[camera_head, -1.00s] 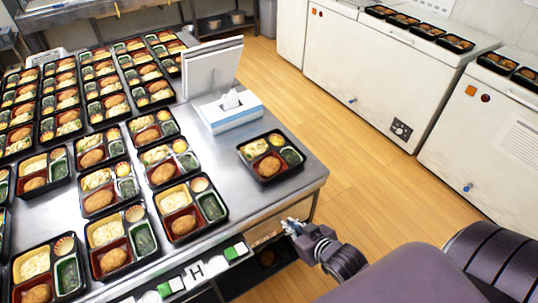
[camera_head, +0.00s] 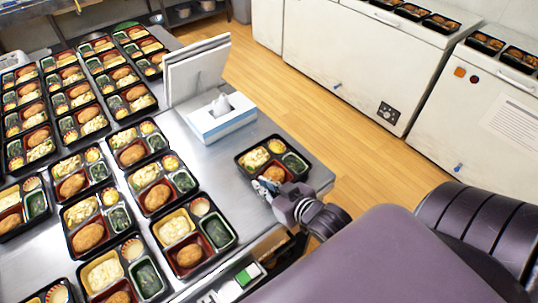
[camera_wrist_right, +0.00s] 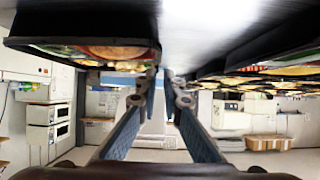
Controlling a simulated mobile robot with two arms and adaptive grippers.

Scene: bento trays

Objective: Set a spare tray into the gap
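A spare bento tray (camera_head: 247,156), black with fried food, salad, yellow and green portions, sits alone near the table's right edge. My right gripper (camera_head: 262,190) is at its near edge. In the right wrist view the gripper (camera_wrist_right: 166,80) has its fingers apart, with nothing seen between them. A tray (camera_wrist_right: 30,44) is beside the left finger, overlapped by it; contact is unclear. Several filled trays (camera_head: 96,217) stand in rows on the left. A bare patch of table (camera_head: 40,238) lies among the nearest left trays. My left gripper is not in view.
A white-blue tissue box (camera_head: 222,122) and an upright grey panel (camera_head: 198,72) stand behind the spare tray on the metal table (camera_head: 290,130). White freezers (camera_head: 350,60) carry more trays beyond the wooden floor. Bare table lies between the spare tray and the rows.

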